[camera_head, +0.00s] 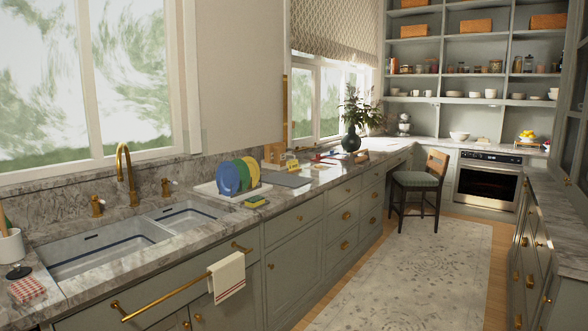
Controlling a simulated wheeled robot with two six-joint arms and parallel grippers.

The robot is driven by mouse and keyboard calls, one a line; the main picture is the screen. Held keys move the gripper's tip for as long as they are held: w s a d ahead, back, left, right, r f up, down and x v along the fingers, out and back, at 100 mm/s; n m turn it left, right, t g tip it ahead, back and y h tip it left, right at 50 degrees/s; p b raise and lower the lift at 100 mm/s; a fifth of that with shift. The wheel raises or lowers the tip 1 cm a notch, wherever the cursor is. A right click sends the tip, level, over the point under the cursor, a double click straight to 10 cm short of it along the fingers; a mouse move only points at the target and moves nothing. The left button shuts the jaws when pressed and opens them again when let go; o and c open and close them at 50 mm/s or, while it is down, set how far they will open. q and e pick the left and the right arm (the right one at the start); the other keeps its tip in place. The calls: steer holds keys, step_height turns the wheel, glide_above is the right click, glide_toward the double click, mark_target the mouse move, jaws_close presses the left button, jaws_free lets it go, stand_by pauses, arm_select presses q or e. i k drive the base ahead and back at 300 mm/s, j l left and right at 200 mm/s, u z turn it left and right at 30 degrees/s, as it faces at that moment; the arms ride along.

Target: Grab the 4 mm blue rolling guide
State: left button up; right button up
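I cannot make out a blue rolling guide for certain. A blue disc (228,178) stands on edge at the front of a row with a green disc (242,172) and a yellow disc (253,171), in a white rack (210,189) on the marble counter right of the sink. Small colourful items (320,157) lie farther along the counter, too small to identify. Neither of my grippers is in view.
A double sink (105,248) is at the left. A green-and-yellow sponge (254,202) and a grey board (288,180) lie near the rack. A chair (416,180) stands by the far counter. The rug-covered aisle (400,275) is clear.

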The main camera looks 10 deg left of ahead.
mark_target(332, 152)
steer(key=z, duration=0.5)
steer(key=i, duration=1.55)
steer(key=i+u, duration=0.1)
steer(key=i, duration=0.9)
steer(key=i+l+u, duration=0.15)
steer(key=i, duration=0.85)
steer(key=i+z, duration=0.15)
steer(key=i, duration=0.8)
steer(key=i+j+z, duration=0.15)
steer(key=i, duration=0.8)
steer(key=i+j+u, duration=0.1)
steer(key=i+u, duration=0.6)
steer(key=u, duration=0.15)
steer(key=i+l+u, duration=0.15)
steer(key=i+u, duration=0.25)
steer(key=i+l+u, duration=0.25)
steer(key=u, duration=0.15)
